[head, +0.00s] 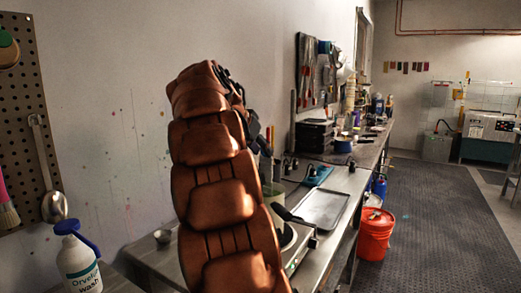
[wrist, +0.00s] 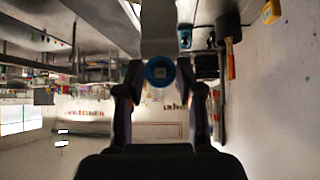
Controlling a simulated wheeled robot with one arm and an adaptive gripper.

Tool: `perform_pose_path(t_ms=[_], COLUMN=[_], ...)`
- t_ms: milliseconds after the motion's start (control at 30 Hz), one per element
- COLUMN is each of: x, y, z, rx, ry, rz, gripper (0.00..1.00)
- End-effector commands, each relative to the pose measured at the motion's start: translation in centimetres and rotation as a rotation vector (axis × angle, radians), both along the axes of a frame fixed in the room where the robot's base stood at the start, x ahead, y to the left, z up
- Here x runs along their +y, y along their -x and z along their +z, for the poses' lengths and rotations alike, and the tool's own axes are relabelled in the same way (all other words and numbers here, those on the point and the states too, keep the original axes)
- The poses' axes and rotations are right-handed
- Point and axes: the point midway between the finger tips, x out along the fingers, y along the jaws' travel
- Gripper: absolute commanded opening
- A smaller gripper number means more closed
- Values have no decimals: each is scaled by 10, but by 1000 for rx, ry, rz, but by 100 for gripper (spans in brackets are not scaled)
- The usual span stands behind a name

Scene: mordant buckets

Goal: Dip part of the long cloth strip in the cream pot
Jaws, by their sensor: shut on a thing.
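My gripper (wrist: 161,74) shows in the wrist view with a finger on each side of a round blue piece (wrist: 159,70) with a pale centre. It is shut on this piece. A plain light-grey strip (wrist: 158,28) runs from the piece to the top edge of that view; I cannot tell whether it is the long cloth strip. In the head view my arm hides most of the gripper. A pale greenish pot (head: 273,194) stands just right of my arm, partly hidden; I cannot tell whether it is the cream pot.
A metal tray (head: 324,208) lies on the bench right of my arm. A small metal bowl (head: 162,237) and a white wash bottle (head: 80,262) stand at left. A blue pot (head: 343,146) stands farther back. An orange bucket (head: 376,236) stands on the floor.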

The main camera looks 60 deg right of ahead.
Motion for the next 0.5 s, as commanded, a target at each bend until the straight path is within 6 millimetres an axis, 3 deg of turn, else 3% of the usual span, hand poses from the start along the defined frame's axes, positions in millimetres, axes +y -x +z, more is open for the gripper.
perform_pose_path(t_ms=[500], x=[12], y=[13], z=[0], rx=[-1], ry=[1], rz=[-1], gripper=[9])
